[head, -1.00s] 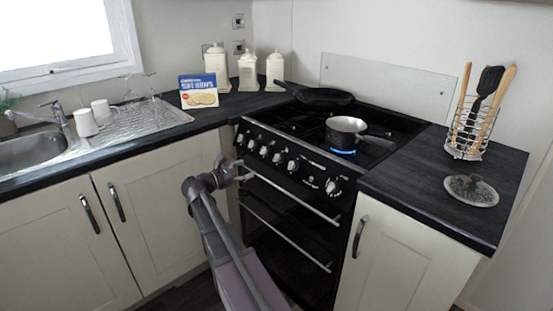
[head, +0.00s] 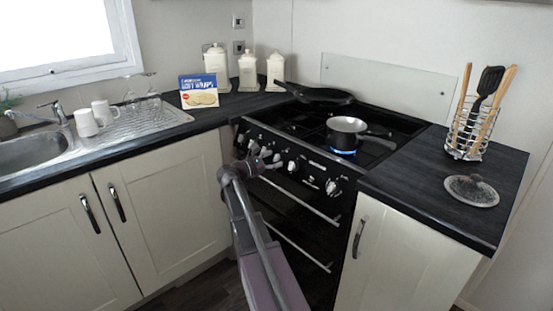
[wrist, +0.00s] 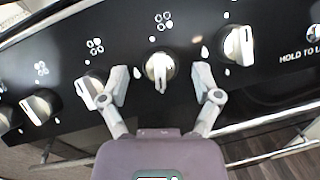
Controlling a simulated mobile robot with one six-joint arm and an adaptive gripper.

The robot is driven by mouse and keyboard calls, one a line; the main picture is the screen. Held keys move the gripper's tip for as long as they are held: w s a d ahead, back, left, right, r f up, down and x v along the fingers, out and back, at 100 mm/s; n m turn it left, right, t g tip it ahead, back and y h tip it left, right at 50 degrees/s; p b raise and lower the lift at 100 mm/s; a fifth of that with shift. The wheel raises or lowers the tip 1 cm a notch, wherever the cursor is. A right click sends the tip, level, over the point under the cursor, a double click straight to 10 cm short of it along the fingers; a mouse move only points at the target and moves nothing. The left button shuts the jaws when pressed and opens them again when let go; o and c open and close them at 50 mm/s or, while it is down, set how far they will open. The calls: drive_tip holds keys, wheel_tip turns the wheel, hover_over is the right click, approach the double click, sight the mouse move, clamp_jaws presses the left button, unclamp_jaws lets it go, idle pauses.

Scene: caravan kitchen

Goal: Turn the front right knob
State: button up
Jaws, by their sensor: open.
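The cooker's front panel carries a row of silver knobs. In the wrist view one knob (wrist: 159,68) sits between my open fingers, its pointer turned straight down, with a gap on both sides. Its burner symbol is too small to read surely, so I cannot tell which burner it serves. Another knob (wrist: 238,45) is to its right, and one (wrist: 90,92) is to the left, close to my left finger. My gripper (wrist: 161,80) is open and empty. In the head view my gripper (head: 262,154) is at the panel, hiding some of the knobs.
A frying pan (head: 318,94) is at the back left. The oven handle (head: 300,201) runs below the knobs. A lid (head: 471,190) and utensil rack (head: 466,140) are on the right worktop.

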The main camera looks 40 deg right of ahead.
drive_tip(key=shift+d, duration=0.65)
clamp_jaws()
idle(0.8)
